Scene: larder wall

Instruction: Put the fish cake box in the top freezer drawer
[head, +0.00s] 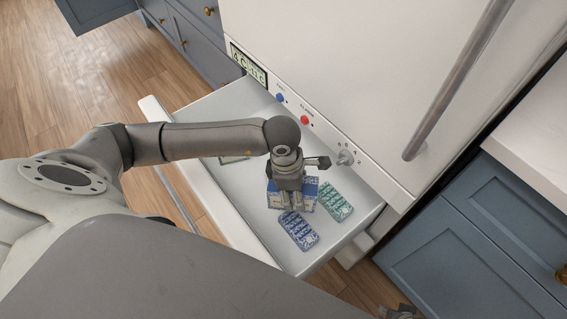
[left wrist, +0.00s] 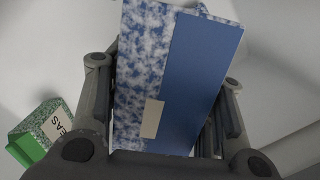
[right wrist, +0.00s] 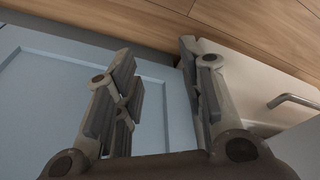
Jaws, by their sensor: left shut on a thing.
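The fish cake box (head: 308,189) is blue and white, and no lettering can be read on it. My left gripper (head: 288,196) is shut on it inside the open freezer drawer (head: 211,109). In the left wrist view the box (left wrist: 193,75) stands between the two fingers, with its plain blue side and mottled side showing. Whether its underside touches the drawer floor is hidden. My right gripper (right wrist: 156,82) is open and empty in the right wrist view, in front of a blue cabinet door.
A blue pack (head: 299,231) and a green pack (head: 335,200) lie in the drawer near the held box. A green peas box (left wrist: 42,134) lies to the left in the left wrist view. The freezer front (head: 330,110) with its knob (head: 345,158) rises behind the drawer.

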